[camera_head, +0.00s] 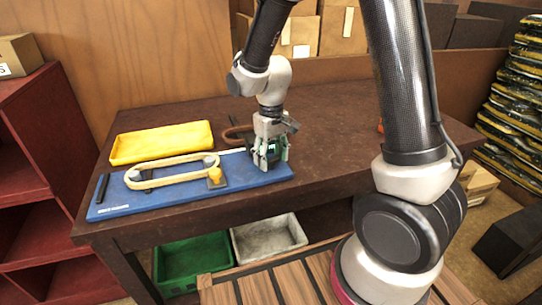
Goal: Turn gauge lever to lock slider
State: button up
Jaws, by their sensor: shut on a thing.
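A blue board (125,205) lies on the dark table. On it a pale yellow loop (165,178) runs around two grey round parts. A small orange-yellow piece (215,175) sits on a dark block near the loop's right end. My gripper (269,160) is at the board's right end, pointing down, with its fingers closed around a dark part there. The fingers hide most of that part, so I cannot tell whether it is the gauge lever or the slider.
A yellow tray (162,142) lies behind the board. A black bar (102,188) is at the board's left end. A brown curved item (236,133) lies behind my gripper. The table (345,150) is mostly clear to the right. A green bin (190,262) and grey bin (268,238) are below.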

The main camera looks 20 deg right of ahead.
aim_at(271, 159)
jog(key=shift+m, duration=1.9)
jog(key=o, duration=1)
notch_tip(271, 159, up, 12)
